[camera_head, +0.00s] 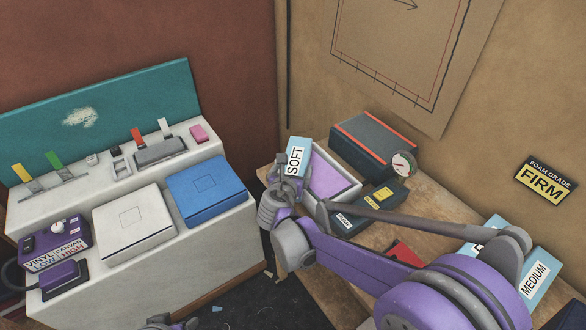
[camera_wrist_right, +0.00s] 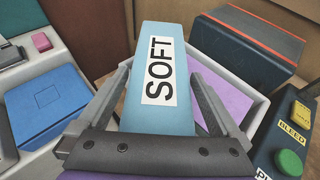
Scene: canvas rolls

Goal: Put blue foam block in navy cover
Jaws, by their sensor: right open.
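A light blue foam block (camera_head: 297,157) marked SOFT stands tilted at a white tray with a purple inside (camera_head: 330,178). In the right wrist view the block (camera_wrist_right: 160,75) lies between the spread fingers of my right gripper (camera_wrist_right: 163,100). The gripper (camera_head: 288,184) is open; I cannot tell whether the fingers touch the block. A dark box with orange-red edges (camera_head: 372,142), possibly the navy cover, stands behind the tray and also shows in the wrist view (camera_wrist_right: 255,40). A piece of my left arm or gripper (camera_head: 170,322) shows at the bottom edge; its jaws are unclear.
A dark pump unit with a yellow BLEED panel (camera_head: 380,195) and a gauge (camera_head: 403,164) stands beside the tray. A light blue MEDIUM block (camera_head: 535,280) lies at right, partly behind my arm. A white console with a blue panel (camera_head: 207,190) fills the left.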

